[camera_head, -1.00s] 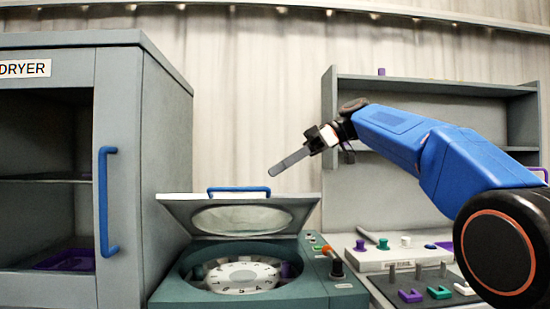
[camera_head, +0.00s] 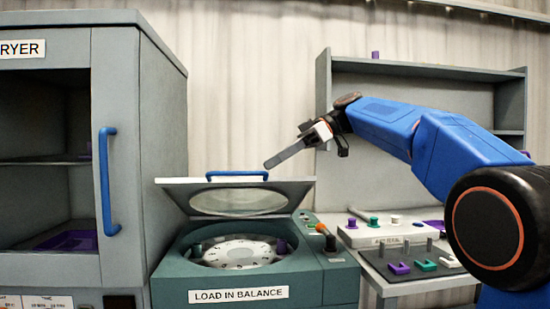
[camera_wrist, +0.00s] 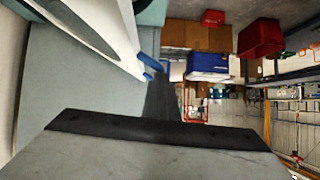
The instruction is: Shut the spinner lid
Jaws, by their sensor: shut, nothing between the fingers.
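The spinner (camera_head: 318,282) is a green-grey box labelled LOAD IN BALANCE, with a numbered white rotor (camera_head: 241,252) in its round well. Its grey lid (camera_head: 180,193) with an oval window stands raised and tilted above the well, hinged side at the back. A blue handle (camera_head: 237,175) runs along the lid's upper edge. My gripper (camera_head: 268,165) is shut and empty, its tip just right of the handle's right end. I cannot tell from the head view whether they touch. In the wrist view the fingers (camera_wrist: 162,90) point away, and a blue piece, likely the handle (camera_wrist: 150,64), shows beside them.
A dryer cabinet (camera_head: 160,130) with a blue door handle (camera_head: 108,180) stands close at the left. At the right are a control panel (camera_head: 388,232) and a dark rack (camera_head: 400,255) with coloured clips.

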